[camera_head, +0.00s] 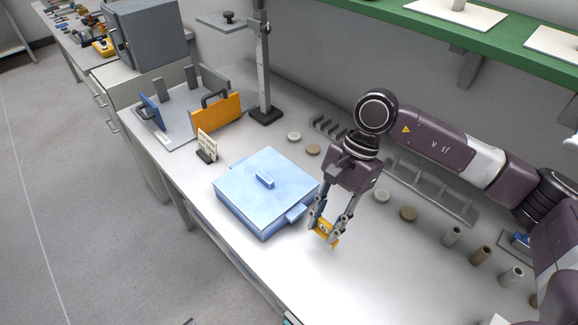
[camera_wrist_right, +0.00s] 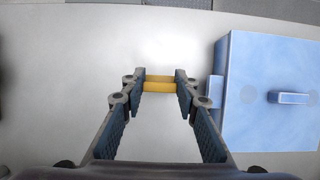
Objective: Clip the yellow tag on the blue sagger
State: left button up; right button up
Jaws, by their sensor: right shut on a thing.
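The blue sagger (camera_head: 257,203) is a square, light blue box with a lid and a small bar handle on top. It stands on the white bench, with a tab on its near right side. My right gripper (camera_head: 326,229) is shut on the yellow tag (camera_head: 321,231) and holds it just right of the sagger, apart from it. In the right wrist view the yellow tag (camera_wrist_right: 159,84) sits between the fingertips, and the sagger (camera_wrist_right: 270,100) with its side tab is at the right. My left gripper does not show.
An orange plate (camera_head: 216,112) and a blue plate stand in a grey rack behind the sagger. A small sign (camera_head: 207,146), a stand (camera_head: 265,80) and several discs (camera_head: 381,196) and cylinders are around. A grey rail (camera_head: 430,190) runs along the back.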

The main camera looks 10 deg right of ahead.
jog(key=w+a+r+m+t+p, duration=0.1)
jog(key=w+m+t+p, duration=0.1)
jog(key=m, duration=0.4)
jog(key=w+a+r+m+t+h+p, duration=0.1)
jog(key=w+m+t+p, duration=0.1)
jog(key=m, duration=0.4)
jog(key=w+a+r+m+t+p, duration=0.1)
jog(key=w+a+m+t+p, duration=0.1)
jog(key=w+m, duration=0.2)
jog(key=shift+a+r+m, duration=0.1)
jog(key=shift+r+m, duration=0.1)
jog(key=shift+m, duration=0.9)
jog(key=shift+f+b, duration=0.3)
jog(key=shift+f, duration=0.55)
pick_arm(q)
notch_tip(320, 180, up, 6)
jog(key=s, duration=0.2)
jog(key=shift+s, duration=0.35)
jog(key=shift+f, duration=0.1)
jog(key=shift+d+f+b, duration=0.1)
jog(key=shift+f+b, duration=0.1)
jog(key=shift+b, duration=0.1)
pick_arm(e)
jog(key=shift+r, duration=0.1)
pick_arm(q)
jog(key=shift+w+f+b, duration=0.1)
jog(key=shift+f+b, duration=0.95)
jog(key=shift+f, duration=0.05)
pick_arm(e)
jog(key=shift+f, duration=1)
